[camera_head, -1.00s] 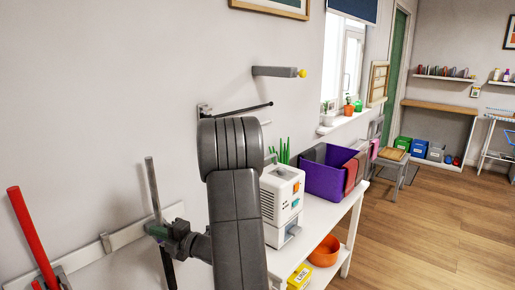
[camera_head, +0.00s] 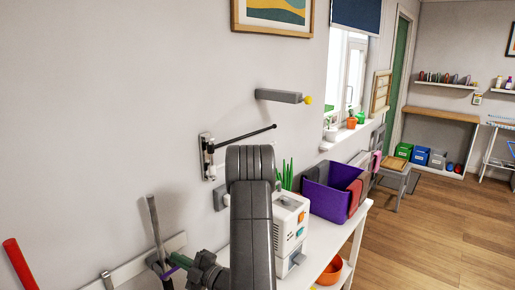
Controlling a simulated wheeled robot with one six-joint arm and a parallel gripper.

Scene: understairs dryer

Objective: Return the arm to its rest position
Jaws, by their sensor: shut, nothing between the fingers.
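My arm rises from the bottom middle of the head view, its thick grey elbow in front of the wall and partly covering a white machine. My gripper (camera_head: 172,264) is at the lower left, beside my forearm. It is small, dark and partly cut off by the bottom edge. It is shut and appears empty. It overlaps a grey pole (camera_head: 155,225) in the picture; I cannot tell whether they touch.
The white machine (camera_head: 290,222) and a purple bin (camera_head: 325,199) stand on a white table (camera_head: 322,243). A wall rail (camera_head: 120,275) and red pole (camera_head: 18,265) are at left. A grey wall arm (camera_head: 278,96) sticks out above. Wooden floor (camera_head: 440,225) at right is open.

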